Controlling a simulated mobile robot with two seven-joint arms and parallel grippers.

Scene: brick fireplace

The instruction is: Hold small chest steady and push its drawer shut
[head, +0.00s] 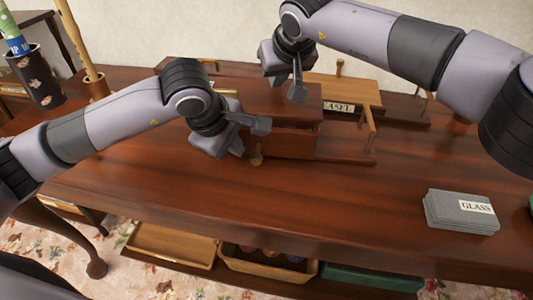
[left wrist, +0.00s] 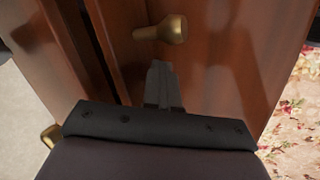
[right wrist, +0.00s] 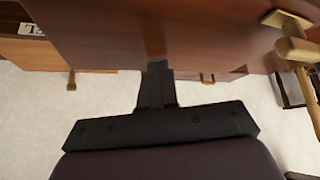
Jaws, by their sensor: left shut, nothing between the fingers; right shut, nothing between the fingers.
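The small chest (head: 290,100) is a red-brown wooden box on the table. Its drawer (head: 290,145) sticks out partway at the front, with a dark gap above it and a brass knob (head: 256,159). My left gripper (head: 262,124) is shut and empty at the drawer front. In the left wrist view its fingertips (left wrist: 162,72) are at the drawer face just below the knob (left wrist: 163,29); contact is unclear.
A wooden easel piece with a label (head: 345,92) lies behind and right of the chest. A grey stack labelled GLASS (head: 460,212) sits at the table's right. A dark floral pot (head: 38,78) stands at left.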

